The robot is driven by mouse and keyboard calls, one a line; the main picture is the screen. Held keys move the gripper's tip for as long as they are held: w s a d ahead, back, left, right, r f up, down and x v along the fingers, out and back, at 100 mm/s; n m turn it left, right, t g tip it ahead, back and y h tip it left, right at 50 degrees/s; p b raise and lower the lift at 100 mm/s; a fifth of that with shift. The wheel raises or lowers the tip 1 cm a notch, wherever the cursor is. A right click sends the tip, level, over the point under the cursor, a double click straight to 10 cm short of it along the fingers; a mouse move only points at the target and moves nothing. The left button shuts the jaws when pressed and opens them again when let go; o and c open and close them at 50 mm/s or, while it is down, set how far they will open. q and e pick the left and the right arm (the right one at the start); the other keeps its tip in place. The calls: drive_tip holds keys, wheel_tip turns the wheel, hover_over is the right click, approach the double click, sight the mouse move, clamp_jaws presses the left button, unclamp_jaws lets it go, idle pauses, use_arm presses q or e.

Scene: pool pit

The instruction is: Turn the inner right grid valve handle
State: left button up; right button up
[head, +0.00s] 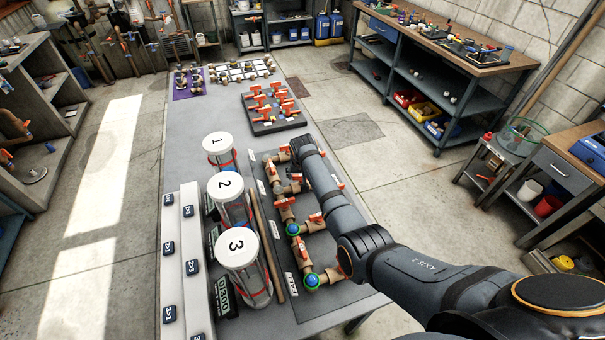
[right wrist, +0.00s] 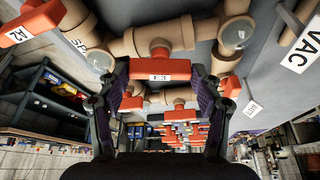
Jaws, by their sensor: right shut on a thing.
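The valve grid of tan pipes (head: 286,214) with red-orange handles lies on a dark board at the right side of the long bench. My right arm reaches over its far end in the head view and hides part of the grid there. The handle lies crosswise in that view, below a tan valve body (right wrist: 160,37). Whether this is the inner right handle is not clear. My left gripper is out of view.
White-capped cylinders marked 1, 2 and 3 (head: 241,249) stand left of the grid, with a wooden stick (head: 266,245) between. A block with red handles (head: 274,107) sits farther back. Another red handle (right wrist: 231,84) is close to the right finger.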

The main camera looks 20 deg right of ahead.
drive_tip(key=m+h+b, duration=0.1)
drive_tip(key=m, duration=0.2)
drive_tip(key=shift+a+f, duration=0.1)
drive_tip(key=shift+w+f+m+g+h+b, duration=0.1)
drive_tip(key=shift+m+g+h+b, duration=0.25)
drive_tip(key=shift+m+b, duration=0.35)
drive_tip(key=m+g+b, duration=0.1)
drive_tip(key=m+b, duration=0.2)
drive_tip(key=b, duration=0.2)
drive_tip(key=m+g+h+b, duration=0.1)
drive_tip(key=m+b, duration=0.2)
drive_tip(key=b, duration=0.2)
drive_tip(key=m+g+h+b, duration=0.1)
drive_tip(key=m+b, duration=0.2)
drive_tip(key=b, duration=0.2)
drive_tip(key=shift+w+a+f+m, duration=0.1)
drive_tip(key=shift+w+m, duration=0.1)
drive_tip(key=shift+m, duration=0.1)
drive_tip(key=shift+r+m+b, duration=0.2)
drive_tip(key=shift+m+b, duration=0.2)
drive_tip(key=shift+b, duration=0.3)
drive_tip(key=shift+g, duration=0.25)
drive_tip(key=shift+r, duration=0.1)
drive_tip(key=o, duration=1.2)
drive_tip(key=shift+c, duration=0.2)
